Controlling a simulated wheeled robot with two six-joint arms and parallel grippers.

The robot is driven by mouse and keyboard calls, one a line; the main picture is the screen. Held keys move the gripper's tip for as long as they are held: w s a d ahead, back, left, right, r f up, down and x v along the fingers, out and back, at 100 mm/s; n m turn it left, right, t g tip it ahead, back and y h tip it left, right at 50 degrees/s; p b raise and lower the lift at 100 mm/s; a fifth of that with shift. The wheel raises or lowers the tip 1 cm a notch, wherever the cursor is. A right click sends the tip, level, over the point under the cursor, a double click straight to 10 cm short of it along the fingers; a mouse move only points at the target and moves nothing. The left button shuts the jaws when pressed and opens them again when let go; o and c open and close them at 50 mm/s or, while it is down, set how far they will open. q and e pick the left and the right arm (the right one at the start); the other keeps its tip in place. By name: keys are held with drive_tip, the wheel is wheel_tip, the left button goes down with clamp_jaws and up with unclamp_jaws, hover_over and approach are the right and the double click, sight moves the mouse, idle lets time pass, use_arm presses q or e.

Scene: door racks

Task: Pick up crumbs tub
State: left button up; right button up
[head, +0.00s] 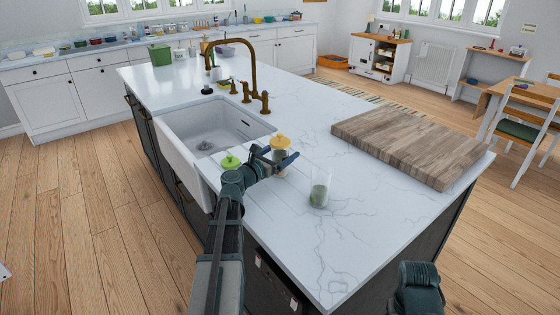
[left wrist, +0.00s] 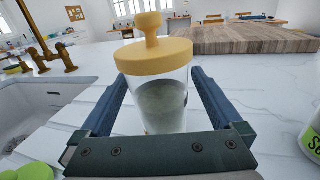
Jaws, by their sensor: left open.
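A clear jar with a yellow knobbed lid (left wrist: 155,50) stands upright on the white counter, with greyish-green contents showing through its wall; no label on it is readable. In the head view its yellow lid (head: 281,142) shows just beyond my left gripper (head: 277,157). My left gripper is open, with one blue finger on each side of the jar, below its lid. I cannot tell whether the fingers touch the jar. Part of my right arm shows at the bottom of the head view, but its gripper does not.
A green-lidded jar (head: 230,162) stands left of my left gripper, near the sink (head: 210,128). A clear, green-labelled container (head: 319,190) stands to the right. A thick wooden board (head: 410,143) lies farther right. A brass tap (head: 254,75) rises behind the sink. The front-right counter is clear.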

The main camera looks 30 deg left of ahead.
use_arm(q)
drive_tip(key=shift+w, duration=1)
drive_tip(key=shift+d, duration=0.1)
drive_tip(key=c, duration=1.5)
drive_tip(key=shift+c, duration=0.2)
